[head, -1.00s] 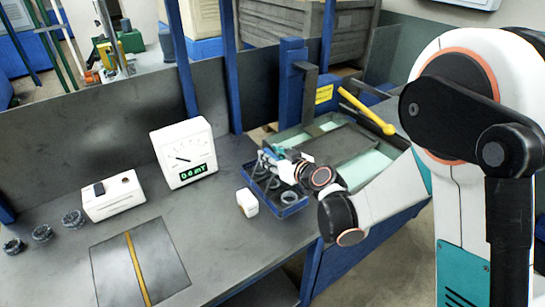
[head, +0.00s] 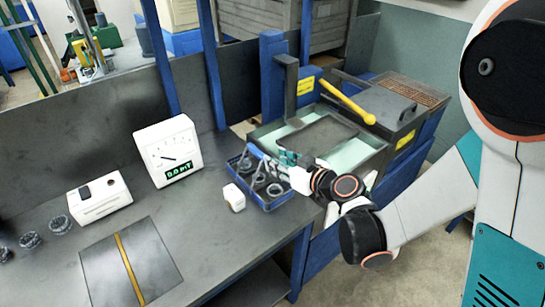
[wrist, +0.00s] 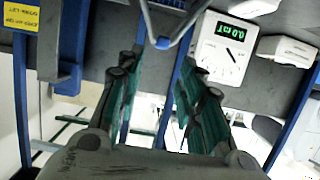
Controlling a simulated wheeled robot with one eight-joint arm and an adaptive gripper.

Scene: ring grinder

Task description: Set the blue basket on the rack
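The blue basket (head: 277,205) stands on the grey bench near its right end, with several dark rings inside. Its raised handle (head: 257,153) leans up over it, and the handle's bend (wrist: 163,43) shows at the top of the wrist view. My gripper (head: 287,157) is just right of the handle, above the basket's right side. In the wrist view my gripper (wrist: 158,75) has its two teal fingers spread, with nothing held between them. A brownish wire rack (head: 412,90) lies at the far right, beyond the tank; I take it to be the task's rack.
A small white block (head: 234,197) stands left of the basket. A white meter (head: 168,150) and a white box (head: 99,197) stand further left. A tank (head: 375,165) with a yellow handle (head: 348,102) is behind my gripper. Blue posts (head: 273,75) rise behind the bench.

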